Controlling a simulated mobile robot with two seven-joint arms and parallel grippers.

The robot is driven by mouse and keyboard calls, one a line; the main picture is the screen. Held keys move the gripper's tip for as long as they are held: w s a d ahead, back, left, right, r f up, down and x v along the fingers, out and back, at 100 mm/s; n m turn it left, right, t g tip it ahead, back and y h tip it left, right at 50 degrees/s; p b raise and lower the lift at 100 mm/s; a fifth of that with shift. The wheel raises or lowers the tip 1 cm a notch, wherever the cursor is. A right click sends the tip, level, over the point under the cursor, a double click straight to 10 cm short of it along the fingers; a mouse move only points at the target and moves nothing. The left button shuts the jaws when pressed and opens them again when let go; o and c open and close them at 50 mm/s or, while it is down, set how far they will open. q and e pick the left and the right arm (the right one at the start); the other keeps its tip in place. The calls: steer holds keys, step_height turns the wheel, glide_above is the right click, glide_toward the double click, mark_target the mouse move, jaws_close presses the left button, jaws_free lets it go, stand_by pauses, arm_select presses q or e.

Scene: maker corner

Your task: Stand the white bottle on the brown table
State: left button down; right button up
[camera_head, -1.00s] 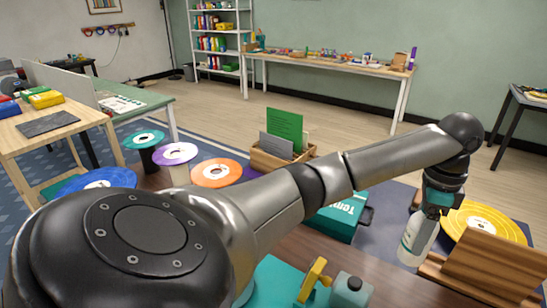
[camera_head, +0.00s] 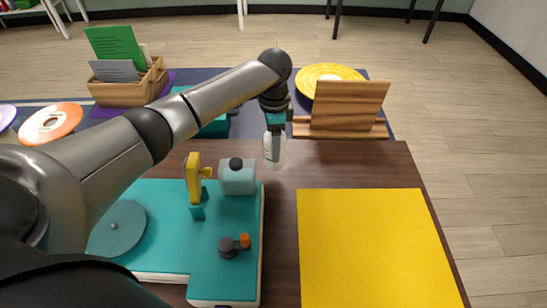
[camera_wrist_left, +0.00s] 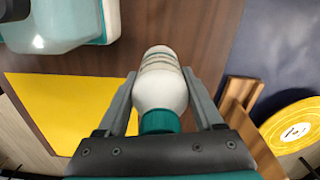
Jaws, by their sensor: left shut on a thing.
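The white bottle (camera_head: 274,152) has a teal cap and hangs roughly upright, cap up, in my left gripper (camera_head: 274,122). In the left wrist view, both fingers of the gripper (camera_wrist_left: 160,78) close on the sides of the bottle (camera_wrist_left: 161,80), near its capped end. The bottle appears over the back part of the brown table (camera_head: 281,230); I cannot tell whether its base touches the top. The table also shows in the left wrist view (camera_wrist_left: 200,30). My right gripper is out of view.
A yellow sheet (camera_head: 370,245) covers the table's front right. A teal machine (camera_head: 165,245) with a grey block (camera_head: 237,176) stands left. A wooden stand (camera_head: 345,104) is behind right, near a yellow disc (camera_head: 325,78). Bare brown tabletop lies between these.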

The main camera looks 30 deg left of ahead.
arm_select(q)
steer(key=shift+f+b, duration=0.65)
steer(key=shift+f, duration=1.55)
steer(key=shift+f, duration=0.15)
steer(key=shift+c, duration=0.2)
jaws_free()
step_height(320, 180, up, 12)
steer(key=p, duration=0.3)
